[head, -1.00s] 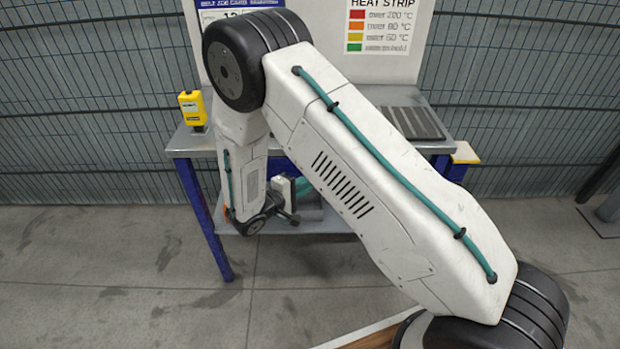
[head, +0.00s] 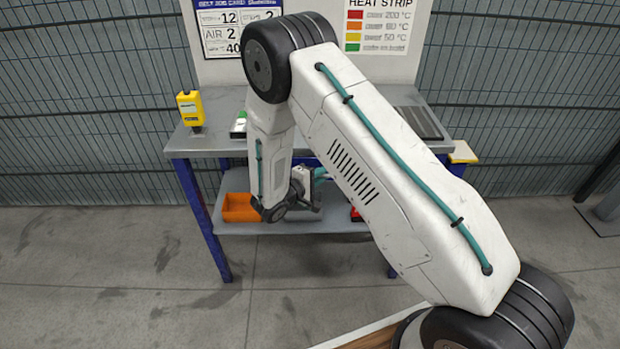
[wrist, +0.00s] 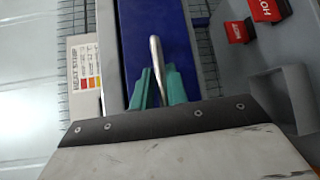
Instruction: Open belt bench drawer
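The belt bench drawer has a blue front (wrist: 135,28) under the grey tabletop edge, with a silver bar handle (wrist: 155,52). The front looks level with the bench edge, though most of it is hidden behind my arm in the head view. My gripper (wrist: 159,82) has teal fingers, one on each side of the handle's line in the wrist view. The fingers look parted, with the bar showing between them; I see no clear contact. In the head view the gripper is mostly hidden behind my wrist, below the tabletop.
An orange bin (head: 240,208) stands on the lower shelf (head: 335,226). Red blocks (wrist: 267,9) show at the right in the wrist view. A yellow device (head: 191,108) and a dark ribbed pad (head: 418,123) are on the tabletop. The floor before the bench is clear.

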